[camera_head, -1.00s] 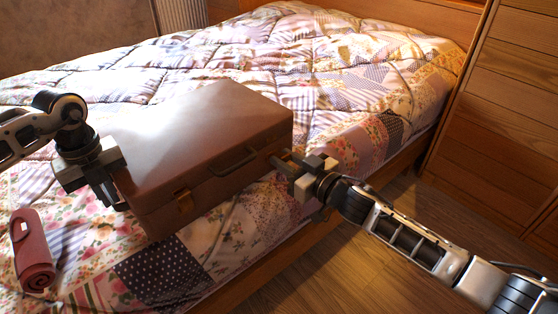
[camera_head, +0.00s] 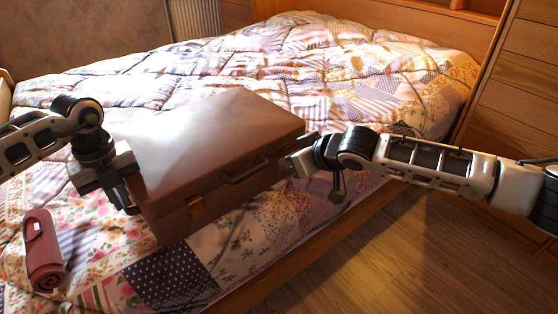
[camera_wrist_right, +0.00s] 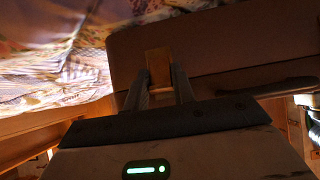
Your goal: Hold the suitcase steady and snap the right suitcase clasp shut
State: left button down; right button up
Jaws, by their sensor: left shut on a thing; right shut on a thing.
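The brown suitcase (camera_head: 205,140) lies closed on the bed, its handle (camera_head: 245,170) on the front side. The left clasp (camera_head: 195,207) is a brass tab on the front. My left gripper (camera_head: 130,200) is at the suitcase's left end, shut on its edge; the fingertips are partly hidden. My right gripper (camera_head: 292,165) is at the front right corner and covers the right clasp in the head view. In the right wrist view, the right clasp (camera_wrist_right: 158,62) shows between the fingertips of my right gripper (camera_wrist_right: 159,88), which is shut on it.
A rolled red-brown mat (camera_head: 43,250) lies on the bed at the left. The patchwork quilt (camera_head: 330,75) is clear behind the suitcase. The wooden bed edge (camera_head: 300,250) runs below my right arm, with open floor (camera_head: 400,265) beyond.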

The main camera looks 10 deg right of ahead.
jog(key=shift+r, duration=0.1)
dwell(0.4)
jog(key=o, duration=1)
jog(key=v, duration=1.2)
jog(key=shift+w+r, duration=0.1)
jog(key=shift+r, duration=0.05)
jog(key=shift+a, duration=0.1)
